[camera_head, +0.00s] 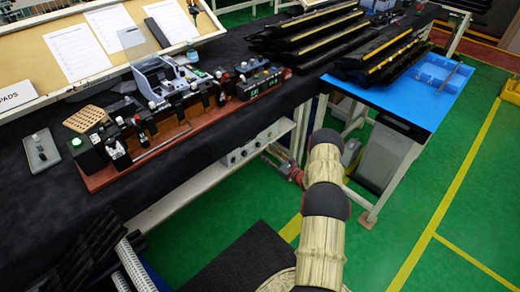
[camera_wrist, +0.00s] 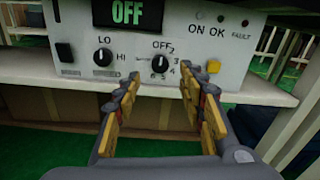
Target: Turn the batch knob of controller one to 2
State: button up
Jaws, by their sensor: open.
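In the wrist view the controller's pale front panel (camera_wrist: 135,80) faces me. Its batch knob (camera_wrist: 160,63) is black and round, with OFF above it and numbers from 2 upward around its right and lower side. Its white mark appears to point up at OFF. The green display (camera_wrist: 128,12) reads OFF. My gripper (camera_wrist: 160,75) is open, its yellow-padded fingers to the left and right just below the knob. The knob shows in the gap, with no visible contact. In the head view I cannot clearly make out my gripper near the under-table controllers (camera_head: 240,153).
The LO/HI knob (camera_wrist: 103,56) and a black switch (camera_wrist: 65,52) are left of the batch knob. A yellow button (camera_wrist: 213,66) is close to the right finger. The shelf edge (camera_wrist: 262,97) runs below the panel. The dark-covered table (camera_head: 215,135) stands above the controllers.

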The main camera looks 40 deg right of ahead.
aim_at(259, 146)
jog(key=shift+w+a+b, duration=0.15)
jog(key=shift+w+b, duration=0.6)
jog(key=shift+w, duration=2.05)
jog(key=shift+c, duration=1.4)
jog(key=c, duration=0.7)
grip_shut()
